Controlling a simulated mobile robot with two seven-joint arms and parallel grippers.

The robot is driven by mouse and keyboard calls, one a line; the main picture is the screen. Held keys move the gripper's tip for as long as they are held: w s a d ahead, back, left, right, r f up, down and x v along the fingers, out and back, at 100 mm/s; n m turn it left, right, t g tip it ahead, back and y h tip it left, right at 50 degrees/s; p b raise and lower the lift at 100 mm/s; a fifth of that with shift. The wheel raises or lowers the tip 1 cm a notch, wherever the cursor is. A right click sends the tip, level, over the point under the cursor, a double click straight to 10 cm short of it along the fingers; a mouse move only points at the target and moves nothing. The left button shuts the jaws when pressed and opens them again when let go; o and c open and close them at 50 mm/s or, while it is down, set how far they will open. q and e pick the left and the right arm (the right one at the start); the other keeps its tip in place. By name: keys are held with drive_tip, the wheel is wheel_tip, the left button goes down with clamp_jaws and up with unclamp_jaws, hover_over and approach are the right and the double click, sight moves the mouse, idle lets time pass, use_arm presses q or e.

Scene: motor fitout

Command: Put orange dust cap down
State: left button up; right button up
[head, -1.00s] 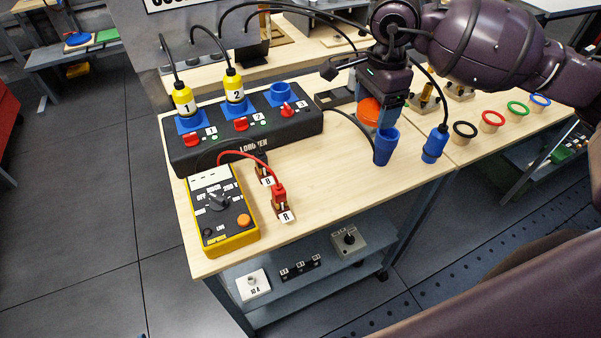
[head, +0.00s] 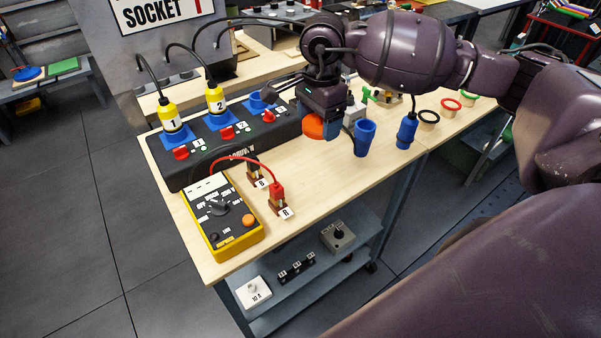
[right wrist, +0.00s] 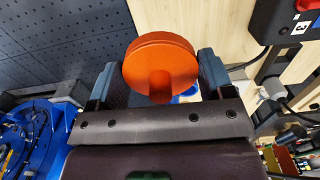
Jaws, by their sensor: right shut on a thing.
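The orange dust cap (head: 314,127) is a round disc. In the right wrist view, the cap (right wrist: 160,66) sits between the two fingers of my right gripper (right wrist: 160,75), which is shut on it. In the head view my right gripper (head: 320,122) points down over the table between the black load box and a blue open socket (head: 364,138). The cap is low over the wooden top; I cannot tell whether it touches. My left gripper is not in view.
The black load box (head: 184,170) holds two yellow plugs and a blue socket (head: 258,102). A yellow meter (head: 222,222) with leads stands in front. Bare tabletop (head: 325,168) shows in front of the gripper.

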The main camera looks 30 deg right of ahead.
sight(315, 191)
wheel_tip(315, 191, down, 20)
drive_tip(key=shift+d+r, duration=0.1)
drive_tip(key=shift+r, duration=0.05)
idle(0.5)
drive_tip(key=o, duration=0.9)
wheel_tip(315, 191, up, 12)
idle(0.3)
idle(0.4)
